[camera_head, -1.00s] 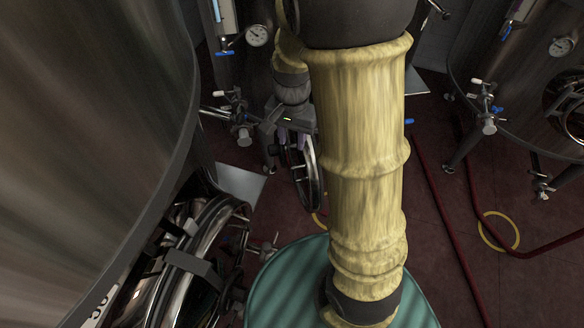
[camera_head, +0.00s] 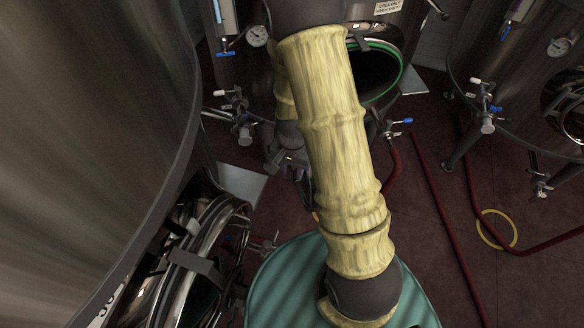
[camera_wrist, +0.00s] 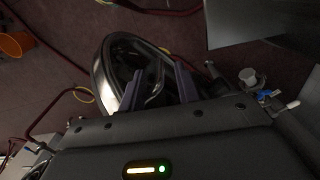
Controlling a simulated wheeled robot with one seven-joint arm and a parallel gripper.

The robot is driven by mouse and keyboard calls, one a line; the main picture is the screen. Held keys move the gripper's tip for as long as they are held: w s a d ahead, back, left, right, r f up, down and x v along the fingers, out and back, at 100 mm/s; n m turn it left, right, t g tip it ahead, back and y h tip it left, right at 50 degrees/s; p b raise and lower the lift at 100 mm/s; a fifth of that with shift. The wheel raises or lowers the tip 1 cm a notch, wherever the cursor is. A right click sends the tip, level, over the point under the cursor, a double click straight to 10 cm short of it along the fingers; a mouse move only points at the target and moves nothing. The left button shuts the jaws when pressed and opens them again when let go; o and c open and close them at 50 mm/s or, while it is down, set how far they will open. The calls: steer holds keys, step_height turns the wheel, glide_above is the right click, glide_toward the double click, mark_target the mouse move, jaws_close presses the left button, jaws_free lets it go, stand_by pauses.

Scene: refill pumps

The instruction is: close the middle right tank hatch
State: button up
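In the head view, the middle tank (camera_head: 240,75) has a round dark hatch opening with a green seal (camera_head: 402,72), uncovered and partly behind my arm. Its round hatch door is mostly hidden there behind my arm and gripper. In the wrist view, the swung-out hatch door (camera_wrist: 102,75) shows as a dark disc with a shiny metal rim, right in front of my gripper (camera_wrist: 160,80). The two purple-grey fingers stand apart over the door's face. I cannot tell whether they touch it. My gripper also shows small in the head view (camera_head: 288,165).
A large tank (camera_head: 90,100) with its own hatch (camera_head: 190,265) stands close on the left. Another tank (camera_head: 515,90) stands at the right. Valves (camera_head: 238,110), a red hose (camera_head: 445,215) and a yellow ring (camera_head: 497,229) are around. An orange bucket (camera_wrist: 14,44) shows in the wrist view.

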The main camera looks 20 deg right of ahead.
steer(key=shift+f, duration=0.1)
jaws_close()
stand_by(0.3)
